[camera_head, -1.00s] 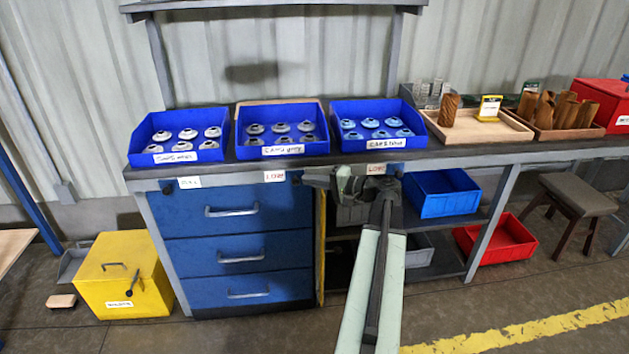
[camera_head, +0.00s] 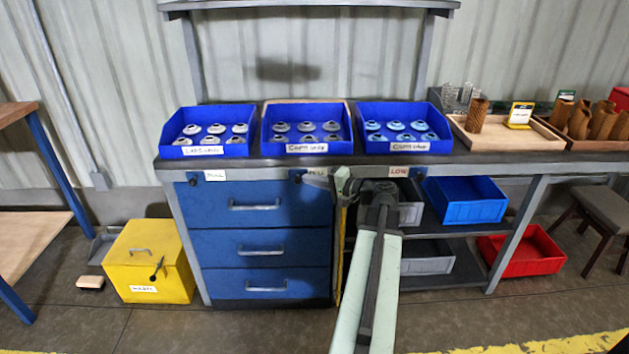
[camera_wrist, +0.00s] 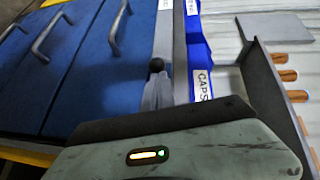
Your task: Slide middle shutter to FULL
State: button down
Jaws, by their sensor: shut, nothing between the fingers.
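The middle shutter's dark knob (camera_head: 297,177) is on the bench's front rail, left of a white label (camera_head: 317,172) that seems to read FULL, partly hard to make out. The knob also shows in the wrist view (camera_wrist: 155,65). My gripper (camera_head: 343,184) is shut and empty, at rail height just right of the knob. In the wrist view my grey closed fingertips (camera_wrist: 157,92) lie just behind the knob; I cannot tell if they touch it. The left shutter's knob (camera_head: 193,178) has a label (camera_head: 216,177) to its right. A LOW label (camera_head: 399,172) shows on the right.
Three blue bins of caps, left (camera_head: 176,155), middle (camera_head: 275,152) and right (camera_head: 368,150), stand above the rail. Blue drawers (camera_head: 222,217) with projecting handles are below. A yellow box (camera_head: 130,285) stands on the floor at left.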

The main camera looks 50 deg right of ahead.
jog(key=s+d+r+p, duration=0.2)
jog(key=s+d, duration=0.2)
jog(key=s, duration=0.8)
jog(key=shift+d, duration=0.15)
jog(key=shift+s, duration=0.1)
